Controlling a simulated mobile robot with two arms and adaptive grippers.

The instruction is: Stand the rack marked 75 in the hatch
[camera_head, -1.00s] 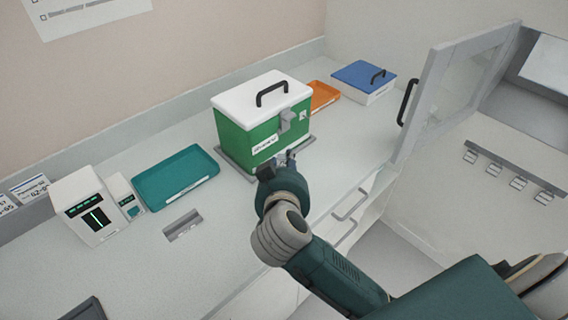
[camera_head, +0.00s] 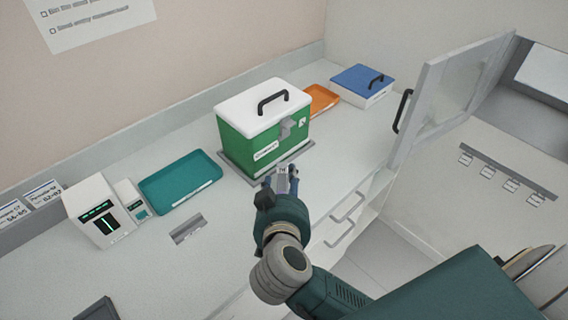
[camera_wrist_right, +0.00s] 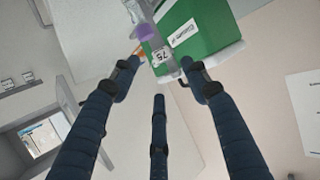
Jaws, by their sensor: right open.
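The rack marked 75 (camera_wrist_right: 162,55) shows in the right wrist view, with its white label and a purple-topped part (camera_wrist_right: 147,33) beside it. It lies just beyond and between my fingertips, in front of the green box. In the head view a small pale label (camera_head: 282,170) shows at my right gripper (camera_head: 280,181); most of the rack is hidden there. My right gripper is open, and it also shows in the right wrist view (camera_wrist_right: 160,85). A glazed door (camera_head: 455,85) stands open at the right, beside a recess (camera_head: 530,105) that may be the hatch. My left gripper is out of view.
The green box (camera_head: 262,125) with a white lid stands on a grey base just behind my right gripper. A teal tray (camera_head: 180,180), a white device (camera_head: 98,210), an orange tray (camera_head: 320,98) and a blue-lidded box (camera_head: 362,86) stand on the counter. The counter's front left is mostly clear.

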